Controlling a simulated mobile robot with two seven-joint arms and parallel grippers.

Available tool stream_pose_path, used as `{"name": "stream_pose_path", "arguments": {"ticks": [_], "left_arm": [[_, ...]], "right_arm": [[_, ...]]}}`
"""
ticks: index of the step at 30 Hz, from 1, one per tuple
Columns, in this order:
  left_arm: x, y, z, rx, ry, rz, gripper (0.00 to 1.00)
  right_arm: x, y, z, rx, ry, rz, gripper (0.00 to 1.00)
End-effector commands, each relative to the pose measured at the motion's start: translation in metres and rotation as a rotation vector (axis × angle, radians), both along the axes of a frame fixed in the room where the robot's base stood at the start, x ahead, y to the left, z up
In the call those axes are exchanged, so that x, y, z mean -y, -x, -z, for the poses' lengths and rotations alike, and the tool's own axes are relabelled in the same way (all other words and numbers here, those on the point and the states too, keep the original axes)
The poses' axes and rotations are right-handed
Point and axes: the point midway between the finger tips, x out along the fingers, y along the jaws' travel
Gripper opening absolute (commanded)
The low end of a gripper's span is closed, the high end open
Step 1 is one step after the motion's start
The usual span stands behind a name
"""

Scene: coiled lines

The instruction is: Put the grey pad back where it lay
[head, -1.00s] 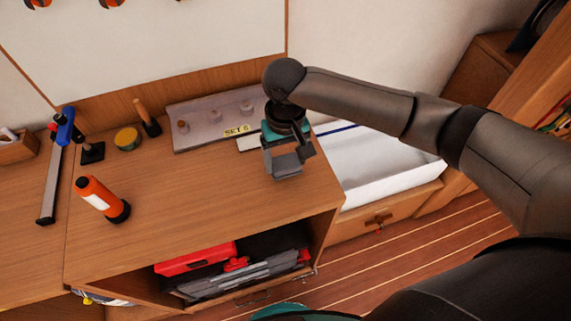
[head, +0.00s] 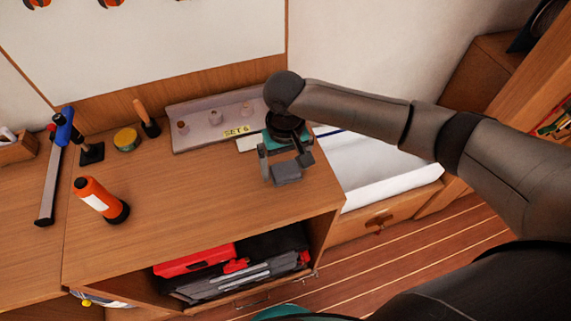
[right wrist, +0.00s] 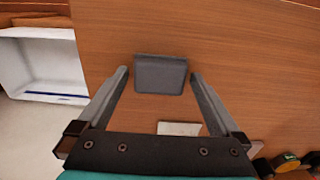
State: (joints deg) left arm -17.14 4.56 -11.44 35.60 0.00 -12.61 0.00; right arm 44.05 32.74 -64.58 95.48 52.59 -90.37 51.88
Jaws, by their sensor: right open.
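The grey pad (head: 287,174) lies on the wooden worktop, near its right front part. It also shows in the right wrist view (right wrist: 161,75), between the fingertips of my right gripper (right wrist: 158,73), with a gap on each side. In the head view my right gripper (head: 286,167) is open, low over the worktop around the pad. Neither finger appears to touch the pad. My left gripper is not in view.
A grey tray (head: 199,144) with several small pieces and a yellow "SET 6" label stands behind. A white bin (head: 368,172) lies beyond the right edge.

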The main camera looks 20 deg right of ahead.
Motion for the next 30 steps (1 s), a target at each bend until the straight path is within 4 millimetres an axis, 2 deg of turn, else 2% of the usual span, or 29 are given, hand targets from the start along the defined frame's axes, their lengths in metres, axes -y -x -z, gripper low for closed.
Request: {"name": "stream_pose_path", "arguments": {"ticks": [5,12,18,23,30], "left_arm": [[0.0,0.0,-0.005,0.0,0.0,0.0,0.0],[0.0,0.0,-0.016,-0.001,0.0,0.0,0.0],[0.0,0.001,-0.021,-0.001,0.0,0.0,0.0],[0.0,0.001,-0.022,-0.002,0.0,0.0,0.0],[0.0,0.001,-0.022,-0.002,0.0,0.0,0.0]], "right_arm": [[0.0,-0.001,-0.023,0.004,-0.002,0.0,1.0],[-0.001,-0.001,-0.076,0.005,-0.002,0.0,1.0],[-0.001,-0.001,-0.109,0.002,-0.002,0.0,1.0],[-0.001,0.0,-0.12,0.001,-0.001,0.0,1.0],[-0.001,0.0,-0.122,0.0,-0.001,0.0,1.0]]}}
